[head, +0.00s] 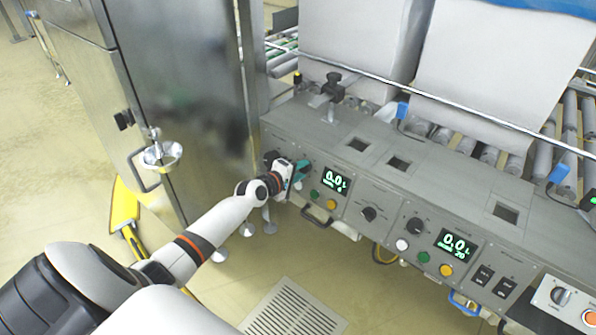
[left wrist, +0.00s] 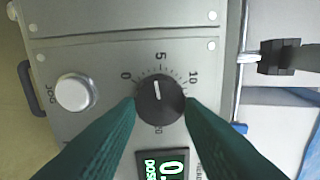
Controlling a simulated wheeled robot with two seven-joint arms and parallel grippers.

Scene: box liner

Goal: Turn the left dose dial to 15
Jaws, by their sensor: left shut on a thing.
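The left dose dial (left wrist: 160,102) is a round black knob with a white pointer line, on a grey panel in the left wrist view. Its pointer stands almost straight up, just left of the 5 mark. The marks 0, 5 and 10 are readable; a 20 shows partly below, and the 15 is hidden by a finger. My left gripper (left wrist: 160,110) is shut on the dial, with one teal finger on each side. In the head view my left gripper (head: 301,172) is at the panel's left end and hides the dial. My right gripper is out of view.
The left display (head: 335,179) reads 0.0 L; its small line is unclear. The right display (head: 456,244) also reads 0.0 L. Another black dial (head: 415,225) stands beside it. Buttons line the panel's front. A steel cabinet (head: 190,90) stands close left of my arm.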

